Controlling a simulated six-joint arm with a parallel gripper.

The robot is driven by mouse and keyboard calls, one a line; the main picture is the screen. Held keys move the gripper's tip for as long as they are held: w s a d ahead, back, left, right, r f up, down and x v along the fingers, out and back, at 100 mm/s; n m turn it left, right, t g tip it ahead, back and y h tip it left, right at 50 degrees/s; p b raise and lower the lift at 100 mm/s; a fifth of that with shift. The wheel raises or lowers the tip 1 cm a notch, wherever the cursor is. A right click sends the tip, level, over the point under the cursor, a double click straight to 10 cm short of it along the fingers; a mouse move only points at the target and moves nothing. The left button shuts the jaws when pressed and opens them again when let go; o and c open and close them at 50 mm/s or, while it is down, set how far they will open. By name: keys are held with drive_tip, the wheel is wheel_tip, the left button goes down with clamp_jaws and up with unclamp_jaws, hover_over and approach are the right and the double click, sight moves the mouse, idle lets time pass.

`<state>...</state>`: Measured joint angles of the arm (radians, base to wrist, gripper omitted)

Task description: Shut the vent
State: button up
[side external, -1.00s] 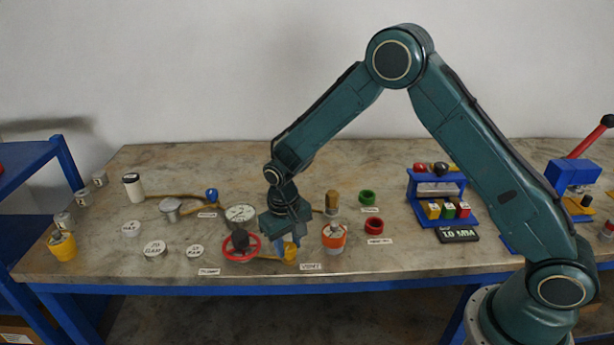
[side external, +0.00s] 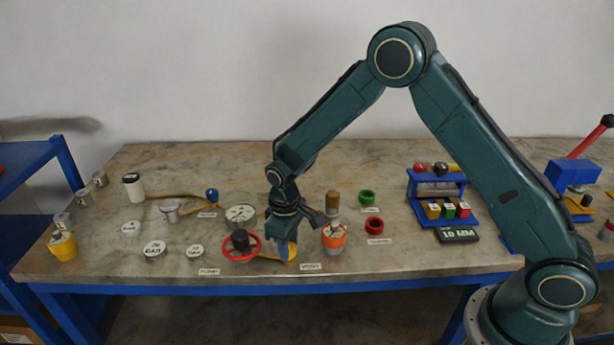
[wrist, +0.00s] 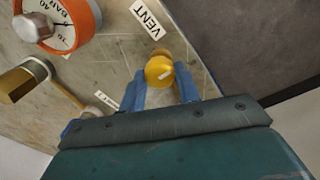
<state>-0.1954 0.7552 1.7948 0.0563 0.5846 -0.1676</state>
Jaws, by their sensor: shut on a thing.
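The vent is a small yellow knob (wrist: 158,68) with a white mark on its top, close to the VENT label (wrist: 150,18). In the side view the yellow knob (side external: 292,252) stands near the front edge of the bench, just behind its label (side external: 310,266). My gripper (wrist: 163,82) points down with its blue fingers on either side of the knob, shut on it. In the side view my gripper (side external: 287,250) partly hides the knob.
An orange gauge (side external: 333,238) stands close to the right of my gripper. A red handwheel (side external: 241,248) is close on the left, with a round dial (side external: 240,213) behind it. A brown-topped fitting (side external: 333,200) and red ring (side external: 374,226) lie further right.

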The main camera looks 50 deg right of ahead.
drive_tip(key=o, duration=1)
drive_tip(key=shift+r, duration=0.1)
drive_tip(key=shift+s+a+r, duration=0.1)
drive_tip(key=shift+a+r, duration=0.05)
drive_tip(key=shift+r, duration=3.3)
drive_tip(key=shift+a+r, duration=0.15)
drive_tip(key=shift+r, duration=3.25)
